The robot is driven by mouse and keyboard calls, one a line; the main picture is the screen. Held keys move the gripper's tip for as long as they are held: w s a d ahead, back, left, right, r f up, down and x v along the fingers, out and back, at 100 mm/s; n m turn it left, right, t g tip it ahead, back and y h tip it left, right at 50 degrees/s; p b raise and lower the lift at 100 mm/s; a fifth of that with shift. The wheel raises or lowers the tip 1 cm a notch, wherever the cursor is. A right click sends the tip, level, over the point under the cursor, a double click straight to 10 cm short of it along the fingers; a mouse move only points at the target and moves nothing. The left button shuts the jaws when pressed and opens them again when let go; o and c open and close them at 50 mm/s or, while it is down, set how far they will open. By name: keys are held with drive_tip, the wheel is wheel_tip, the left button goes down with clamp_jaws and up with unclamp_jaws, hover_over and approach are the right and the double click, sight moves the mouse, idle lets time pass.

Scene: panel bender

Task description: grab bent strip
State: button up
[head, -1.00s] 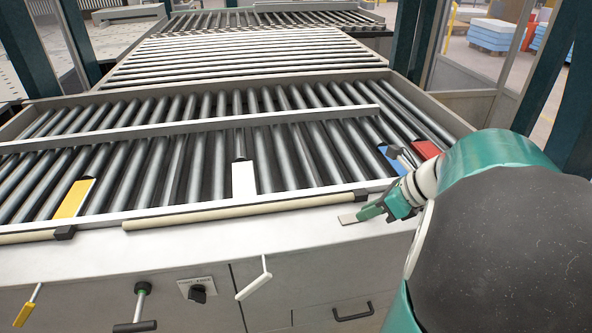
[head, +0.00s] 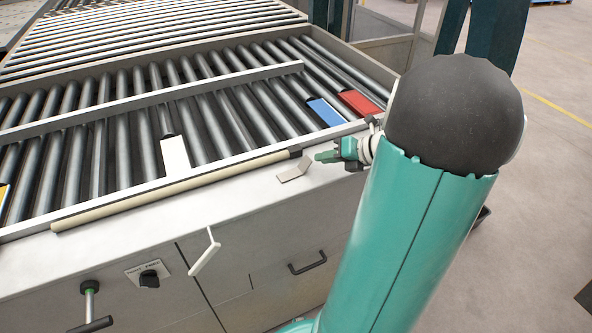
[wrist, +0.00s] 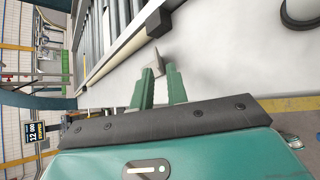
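The bent strip (head: 295,172) is a small grey metal piece with a fold. It lies on the pale front ledge of the machine (head: 235,196), just past the end of the cream bar. In the head view my gripper (head: 318,157) is low over the ledge, right beside the strip's right end. In the wrist view my gripper's green fingers (wrist: 158,76) are apart. The strip (wrist: 156,64) shows just ahead of and between the fingertips. Nothing is visibly clamped. I cannot tell whether a finger touches the strip.
A cream bar (head: 180,188) with a dark end cap runs along the ledge. Behind it are rollers with white (head: 175,155), blue (head: 326,111) and red (head: 361,103) plates. A white lever (head: 206,252) and a black handle (head: 307,263) stick out from the front panel.

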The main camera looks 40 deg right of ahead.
sight(311, 160)
drive_tip(key=x, duration=0.5)
drive_tip(key=shift+a, duration=0.25)
drive_tip(key=shift+c, duration=0.2)
clamp_jaws()
drive_tip(key=shift+r, duration=0.1)
